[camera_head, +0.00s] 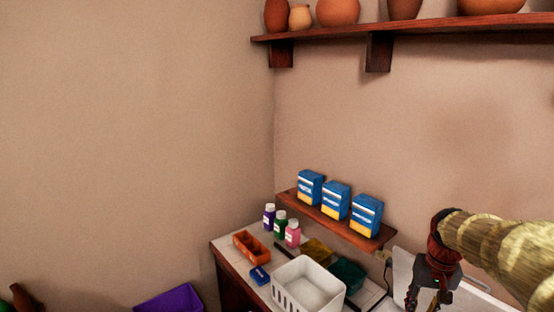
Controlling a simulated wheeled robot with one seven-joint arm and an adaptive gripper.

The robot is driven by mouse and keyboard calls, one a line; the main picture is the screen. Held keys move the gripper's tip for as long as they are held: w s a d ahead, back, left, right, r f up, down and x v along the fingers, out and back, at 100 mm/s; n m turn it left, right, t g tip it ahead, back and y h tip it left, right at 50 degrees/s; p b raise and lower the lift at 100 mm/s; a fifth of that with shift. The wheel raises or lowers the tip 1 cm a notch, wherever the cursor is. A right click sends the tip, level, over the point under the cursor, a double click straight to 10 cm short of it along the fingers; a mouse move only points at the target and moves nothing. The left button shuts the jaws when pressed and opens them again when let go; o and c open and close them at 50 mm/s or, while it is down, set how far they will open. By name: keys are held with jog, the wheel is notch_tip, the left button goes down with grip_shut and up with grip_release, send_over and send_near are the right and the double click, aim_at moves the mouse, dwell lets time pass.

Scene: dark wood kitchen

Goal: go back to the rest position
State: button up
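My gripper (426,299) is at the lower right of the head view, at the end of my arm, which comes in from the right edge. It points down over the right part of the counter, in front of a whitish surface. Two dark fingers show with a gap between them, and I see nothing held there. The fingertips are close to the bottom edge of the picture.
Blue and yellow boxes (336,201) stand on a low wooden shelf (350,234) left of my gripper. Below are a white basket (308,284), an orange tray (247,251) and small bottles (280,225). A purple bin (172,301) is lower left. Pots stand on the high shelf (420,28).

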jog(key=s+a+f+n+t+b, duration=0.1)
jog(key=s+a+f+t+b, duration=0.1)
jog(key=s+a+f+b, duration=0.3)
jog(key=s+a+f+n+t+b, duration=0.2)
jog(key=s+a+f+b, duration=0.3)
jog(key=s+a+b, duration=0.5)
jog(key=s+a, duration=0.2)
jog(key=s, duration=0.4)
jog(key=shift+a+f+b, duration=0.2)
jog(key=shift+f+b, duration=0.15)
jog(key=shift+f, duration=0.05)
jog(key=shift+s+d, duration=0.1)
